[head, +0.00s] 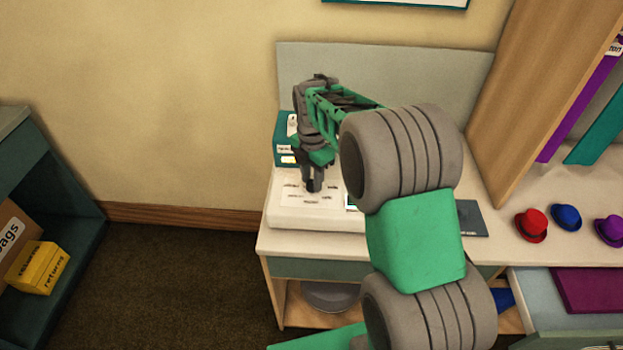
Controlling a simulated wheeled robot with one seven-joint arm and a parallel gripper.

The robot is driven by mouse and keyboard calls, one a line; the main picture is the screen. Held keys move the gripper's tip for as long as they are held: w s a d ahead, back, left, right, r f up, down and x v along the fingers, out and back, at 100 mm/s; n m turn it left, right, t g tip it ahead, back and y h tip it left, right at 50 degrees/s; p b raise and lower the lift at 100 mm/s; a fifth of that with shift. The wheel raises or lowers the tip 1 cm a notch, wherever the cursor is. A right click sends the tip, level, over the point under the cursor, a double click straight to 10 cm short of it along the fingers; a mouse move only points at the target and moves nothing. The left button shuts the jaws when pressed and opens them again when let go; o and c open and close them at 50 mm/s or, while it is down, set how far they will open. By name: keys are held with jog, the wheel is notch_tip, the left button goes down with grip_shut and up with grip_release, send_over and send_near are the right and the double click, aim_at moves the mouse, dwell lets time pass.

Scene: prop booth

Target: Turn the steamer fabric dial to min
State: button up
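A white low appliance (285,217), which looks like the steamer, sits at the left end of the white counter. Its top has a pale panel with small dark labels, too small to read. My gripper (314,187) points down onto the middle of this panel, its tip at or just above the surface. The fabric dial does not show; the gripper covers the spot beneath it. I cannot see whether the fingers are open, shut or touching a dial. My arm hides the right side of the appliance.
A teal box (286,153) stands behind the appliance. A dark flat item (472,218) lies right of my arm. Red (531,225), blue (566,217) and purple (611,230) hats sit further right. A drawer (535,300) is open below them. Open floor (190,280) lies left of the counter.

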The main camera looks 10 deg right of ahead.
aim_at(312, 184)
jog(key=o, duration=0.4)
jog(key=shift+c, duration=0.2)
notch_tip(312, 184, up, 8)
jog(key=shift+f+b, duration=0.1)
jog(key=shift+b, duration=0.3)
jog(key=shift+s, duration=0.15)
jog(key=s+m+t, duration=0.3)
jog(key=s+m, duration=1.7)
jog(key=m, duration=0.3)
jog(key=shift+a, duration=0.2)
